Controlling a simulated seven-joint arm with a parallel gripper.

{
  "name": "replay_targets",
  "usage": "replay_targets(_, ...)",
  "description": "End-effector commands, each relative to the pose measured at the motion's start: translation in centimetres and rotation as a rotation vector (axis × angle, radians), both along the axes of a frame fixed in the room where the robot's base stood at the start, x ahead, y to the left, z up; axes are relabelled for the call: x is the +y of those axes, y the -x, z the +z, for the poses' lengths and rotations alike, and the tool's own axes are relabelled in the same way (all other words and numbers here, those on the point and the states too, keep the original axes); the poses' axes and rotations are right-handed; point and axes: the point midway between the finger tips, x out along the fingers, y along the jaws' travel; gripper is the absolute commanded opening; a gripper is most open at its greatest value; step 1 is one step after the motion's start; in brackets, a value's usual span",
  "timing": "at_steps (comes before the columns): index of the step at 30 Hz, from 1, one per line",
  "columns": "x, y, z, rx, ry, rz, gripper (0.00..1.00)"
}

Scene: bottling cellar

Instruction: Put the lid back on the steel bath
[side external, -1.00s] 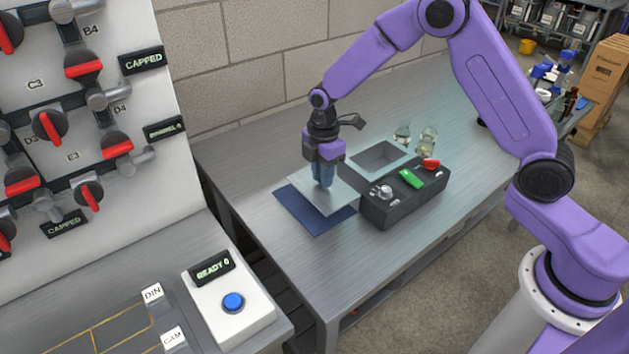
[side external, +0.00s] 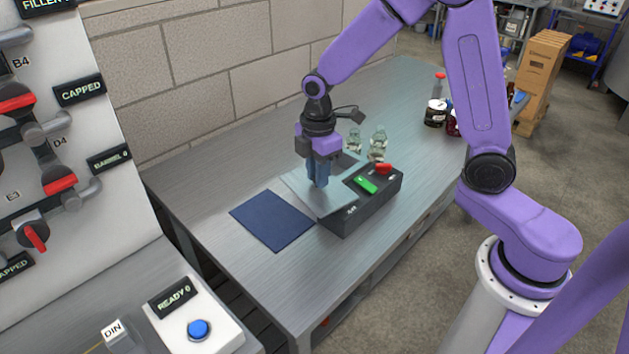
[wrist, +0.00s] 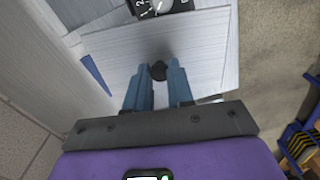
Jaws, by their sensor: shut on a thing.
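The lid is a flat steel plate (side external: 297,182) with a dark knob (wrist: 158,71) in its middle. My gripper (side external: 319,184) is shut on the knob, with both blue fingers around it in the wrist view (wrist: 158,80). The lid is level or nearly so, beside the dark control box, and overlaps the box's near end in the side view. I cannot tell how high the lid is above the bench.
A dark control box (side external: 371,205) with green and red parts stands on the bench's front side. A blue mat (side external: 272,220) lies bare to the left. Two glass flasks (side external: 378,144) stand behind the bath. The bench left of the mat and along the wall is clear.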

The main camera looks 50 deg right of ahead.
Motion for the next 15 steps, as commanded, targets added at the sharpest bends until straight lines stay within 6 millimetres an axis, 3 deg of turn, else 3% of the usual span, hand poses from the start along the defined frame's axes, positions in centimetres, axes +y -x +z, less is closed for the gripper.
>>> replay_targets(6,-5.8,-4.7,0.5,-0.001,0.000,-0.392,0.00)
replay_targets(15,-12.9,-8.0,1.0,-0.001,0.000,-0.790,0.00)
